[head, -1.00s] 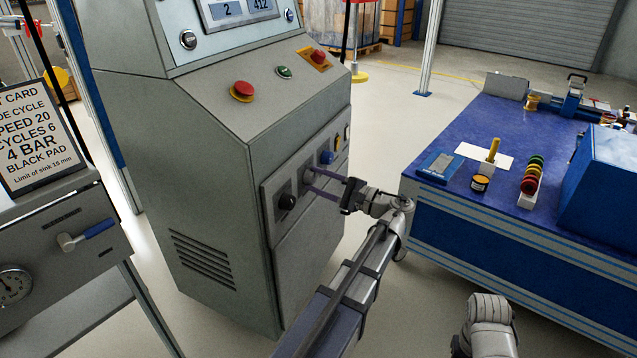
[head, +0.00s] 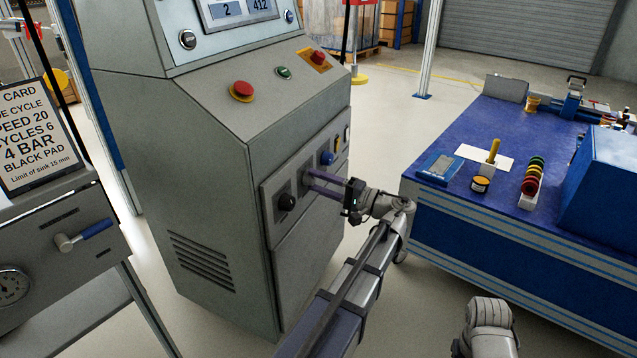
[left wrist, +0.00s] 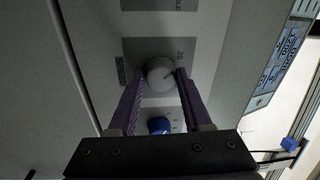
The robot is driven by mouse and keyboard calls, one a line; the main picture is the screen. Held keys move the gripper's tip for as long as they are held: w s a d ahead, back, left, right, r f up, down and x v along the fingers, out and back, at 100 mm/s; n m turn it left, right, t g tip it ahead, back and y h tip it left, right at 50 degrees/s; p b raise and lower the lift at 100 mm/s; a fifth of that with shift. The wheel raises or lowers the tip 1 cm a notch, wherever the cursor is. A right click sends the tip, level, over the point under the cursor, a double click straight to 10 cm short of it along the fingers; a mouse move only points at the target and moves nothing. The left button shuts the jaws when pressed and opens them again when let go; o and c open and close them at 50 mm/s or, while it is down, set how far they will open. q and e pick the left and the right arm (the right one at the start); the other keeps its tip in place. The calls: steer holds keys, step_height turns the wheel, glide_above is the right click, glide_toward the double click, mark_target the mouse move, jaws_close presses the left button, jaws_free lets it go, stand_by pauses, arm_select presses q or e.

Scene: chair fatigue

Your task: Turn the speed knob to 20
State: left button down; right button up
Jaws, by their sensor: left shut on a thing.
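The speed knob (left wrist: 160,77) is a round grey dial in the left wrist view, on a dark square plate (left wrist: 132,46) with a "20" mark at its upper right. A short line on the knob points toward the upper right. My left gripper (left wrist: 160,80) has a purple finger on each side of the knob and is shut on it. In the head view my left gripper (head: 309,181) reaches the cabinet's side panel from the right, and its fingers hide the knob. My right gripper is out of view.
A black knob (head: 286,202) is left of the gripped knob and a blue knob (head: 327,157) is right of it. A card (head: 35,140) reads "SPEED 20". A red button (head: 242,90) sits on the sloping console. A blue bench (head: 440,215) stands close right of my left arm.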

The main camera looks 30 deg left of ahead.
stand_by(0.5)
arm_select(q)
steer(key=shift+c, duration=1.7)
jaws_free()
steer(key=shift+d, duration=0.1)
steer(key=d, duration=0.7)
steer(key=shift+w+d+f+b, duration=0.25)
steer(key=shift+w+f+b, duration=0.1)
steer(key=shift+w+b, duration=0.1)
